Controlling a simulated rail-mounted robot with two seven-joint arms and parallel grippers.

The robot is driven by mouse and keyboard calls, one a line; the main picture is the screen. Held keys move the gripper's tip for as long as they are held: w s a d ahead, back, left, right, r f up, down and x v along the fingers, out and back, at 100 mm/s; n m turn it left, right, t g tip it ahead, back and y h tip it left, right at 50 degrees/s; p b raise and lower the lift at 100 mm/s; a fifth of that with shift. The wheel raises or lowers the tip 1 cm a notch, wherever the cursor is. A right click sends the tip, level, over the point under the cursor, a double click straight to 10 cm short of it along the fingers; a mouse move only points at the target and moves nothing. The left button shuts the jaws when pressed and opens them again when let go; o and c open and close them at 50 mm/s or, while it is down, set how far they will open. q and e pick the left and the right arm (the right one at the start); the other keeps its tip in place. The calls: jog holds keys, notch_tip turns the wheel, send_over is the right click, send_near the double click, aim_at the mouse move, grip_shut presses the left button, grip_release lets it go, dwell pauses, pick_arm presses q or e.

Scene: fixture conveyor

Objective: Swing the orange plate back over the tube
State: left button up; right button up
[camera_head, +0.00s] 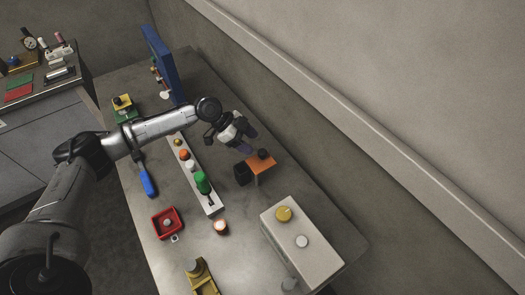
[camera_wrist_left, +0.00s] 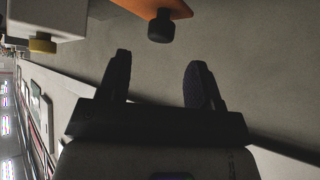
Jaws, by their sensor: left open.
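The orange plate (camera_head: 263,168) lies at the right side of the table, with a black knob (camera_head: 263,153) on it. A black block (camera_head: 241,175) stands at its left edge. I cannot make out a tube at the plate. My left gripper (camera_head: 248,146) is close to the knob, on the upper-left side of it in the head view. In the left wrist view the gripper (camera_wrist_left: 157,74) is open with nothing between its fingers. The plate's orange edge (camera_wrist_left: 172,8) and the knob (camera_wrist_left: 161,28) show ahead of the fingertips, apart from them. My right gripper is out of view.
A pale box (camera_head: 290,240) with a yellow knob stands to the lower right. A long pale strip (camera_head: 207,203) with a green piece and several knobs lies left of the plate. A blue panel (camera_head: 163,62) stands at the back. A wall runs along the table's right.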

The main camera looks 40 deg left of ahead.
aim_at(262, 151)
pick_arm(q)
jog(key=shift+x, duration=3.15)
jog(key=shift+c, duration=0.2)
grip_shut()
